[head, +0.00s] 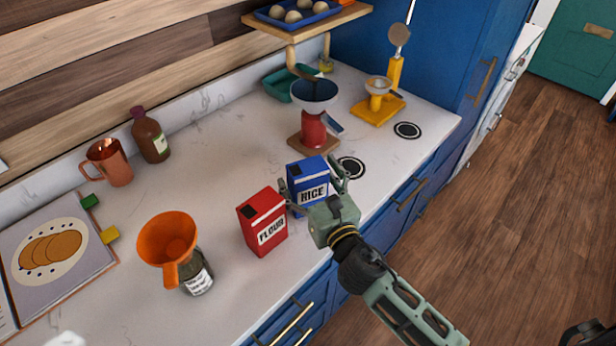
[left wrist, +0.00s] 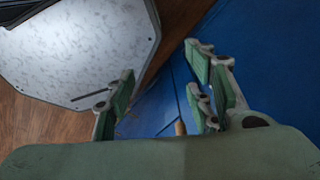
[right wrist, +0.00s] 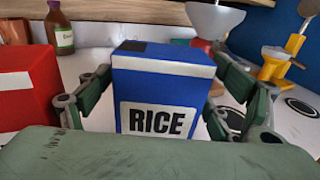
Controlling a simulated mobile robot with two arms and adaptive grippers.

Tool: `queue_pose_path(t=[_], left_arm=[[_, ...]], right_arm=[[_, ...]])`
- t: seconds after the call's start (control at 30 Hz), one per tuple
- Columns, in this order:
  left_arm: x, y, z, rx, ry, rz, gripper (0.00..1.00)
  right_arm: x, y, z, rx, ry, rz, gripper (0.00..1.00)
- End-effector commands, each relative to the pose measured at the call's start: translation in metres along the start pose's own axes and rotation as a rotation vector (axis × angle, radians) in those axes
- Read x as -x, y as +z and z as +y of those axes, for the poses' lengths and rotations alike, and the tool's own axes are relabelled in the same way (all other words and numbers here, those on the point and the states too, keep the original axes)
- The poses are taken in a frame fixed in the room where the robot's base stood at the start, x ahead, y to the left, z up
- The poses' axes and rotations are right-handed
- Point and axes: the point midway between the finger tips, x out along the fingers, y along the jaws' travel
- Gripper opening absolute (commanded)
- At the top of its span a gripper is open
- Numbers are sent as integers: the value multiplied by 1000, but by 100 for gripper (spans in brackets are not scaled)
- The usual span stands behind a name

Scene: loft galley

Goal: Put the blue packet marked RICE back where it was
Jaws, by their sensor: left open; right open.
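The blue packet marked RICE (head: 308,183) stands upright on the white counter, just right of the red FLOUR packet (head: 262,222). My right gripper (head: 314,190) is open, with its fingers on either side of the blue packet. In the right wrist view the blue packet (right wrist: 162,88) fills the space between the spread fingers, its label facing me. The packet's base is hidden there by my gripper body. My left gripper (left wrist: 165,100) is open and empty, away from the packets, with blue cabinet fronts and wood floor behind it.
A red grinder with a bowl top (head: 313,130) stands behind the blue packet. A dark round counter mark (head: 351,168) lies to its right and another (head: 407,130) farther right. An orange funnel (head: 168,240) sits on a jar at left.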

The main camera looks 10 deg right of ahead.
Motion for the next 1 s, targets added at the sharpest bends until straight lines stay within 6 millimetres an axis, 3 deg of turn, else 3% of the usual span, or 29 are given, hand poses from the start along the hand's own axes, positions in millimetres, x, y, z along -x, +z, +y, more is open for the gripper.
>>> queue_pose_path(t=[0.27,0.7,1.0], left_arm=[[4,0,0,0,1,0,49],[-22,2,1,-1,1,1,49],[-30,2,1,-1,1,2,49]], right_arm=[[0,5,0,1,0,0,84],[86,-1,0,0,1,2,84],[118,2,0,-1,0,0,84]])
